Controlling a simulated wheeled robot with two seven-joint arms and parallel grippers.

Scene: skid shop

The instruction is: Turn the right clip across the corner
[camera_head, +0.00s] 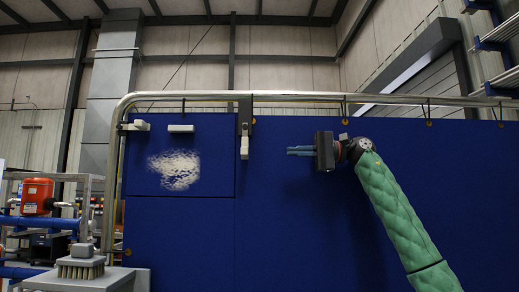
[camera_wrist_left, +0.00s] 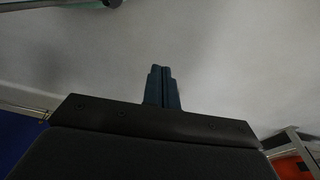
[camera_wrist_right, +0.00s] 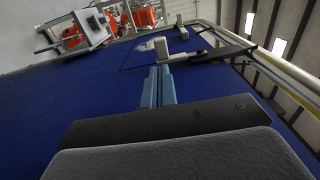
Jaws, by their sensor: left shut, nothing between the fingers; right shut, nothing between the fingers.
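The right clip (camera_head: 244,146) is a small pale block hanging upright under a dark bracket, near the top right corner of a square blue panel (camera_head: 180,222). In the right wrist view the clip (camera_wrist_right: 161,48) shows just beyond my fingertips. The left clip (camera_head: 136,125) lies level at the panel's top left corner. My right gripper (camera_head: 289,151) is shut and empty, pointing left at about the right clip's height, with a gap between them in the head view. My left gripper (camera_wrist_left: 161,68) is shut and empty in its wrist view, and out of the head view.
A pale bar (camera_head: 181,129) sits at the panel's top, above a shiny whitish patch (camera_head: 174,170). A metal rail (camera_head: 300,97) runs along the top of the blue wall. A brush (camera_head: 81,268) stands on a grey bench at lower left. An orange machine (camera_head: 37,196) stands behind.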

